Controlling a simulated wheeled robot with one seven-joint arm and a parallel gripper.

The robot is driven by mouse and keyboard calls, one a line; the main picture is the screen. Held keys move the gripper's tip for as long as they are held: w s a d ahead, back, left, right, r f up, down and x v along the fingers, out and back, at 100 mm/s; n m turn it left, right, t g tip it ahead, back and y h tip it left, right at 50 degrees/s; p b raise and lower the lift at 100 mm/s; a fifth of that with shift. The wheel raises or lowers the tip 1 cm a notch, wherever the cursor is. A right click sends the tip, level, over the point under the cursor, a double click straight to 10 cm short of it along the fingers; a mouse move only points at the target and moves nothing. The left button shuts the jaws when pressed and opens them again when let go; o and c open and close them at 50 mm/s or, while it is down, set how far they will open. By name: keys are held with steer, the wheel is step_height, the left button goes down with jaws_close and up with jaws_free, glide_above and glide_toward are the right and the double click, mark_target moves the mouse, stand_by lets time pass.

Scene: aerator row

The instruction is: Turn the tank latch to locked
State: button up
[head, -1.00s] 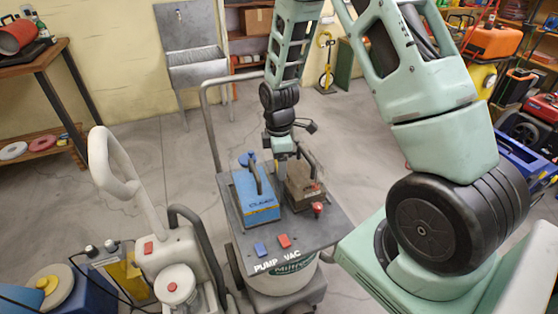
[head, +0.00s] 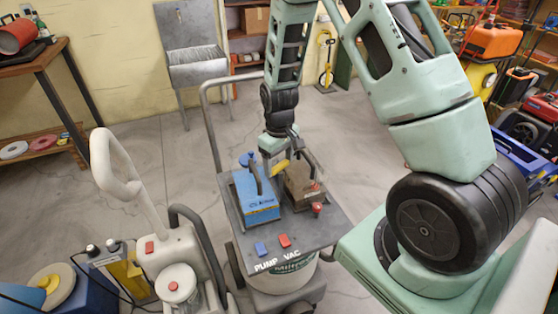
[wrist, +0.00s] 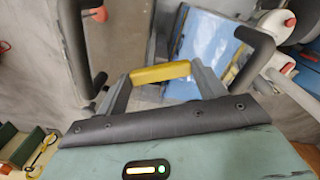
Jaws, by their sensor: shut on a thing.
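A yellow bar, apparently the handle of the tank latch (wrist: 160,73), lies between my fingertips in the wrist view. A small yellow part of it shows in the head view (head: 282,166). My gripper (head: 275,158) is shut on this bar, between the blue box and the brown box on the grey machine. Its two fingers meet the bar's ends in the wrist view (wrist: 162,80). The bar's mount and any lock marking are hidden.
The blue box (head: 256,197) with a black handle stands close left; the brown box (head: 301,184) with a dark handle stands close right. Both handles flank my gripper.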

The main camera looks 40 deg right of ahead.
mark_target(279, 165)
steer(key=m, duration=0.4)
steer(key=shift+m, duration=0.3)
steer(key=shift+w+p, duration=0.1)
steer(key=shift+p, duration=0.2)
steer(key=o, duration=1)
steer(key=shift+r, duration=0.1)
step_height(279, 165, up, 17)
steer(key=shift+r+b, duration=0.15)
steer(key=shift+b, duration=0.35)
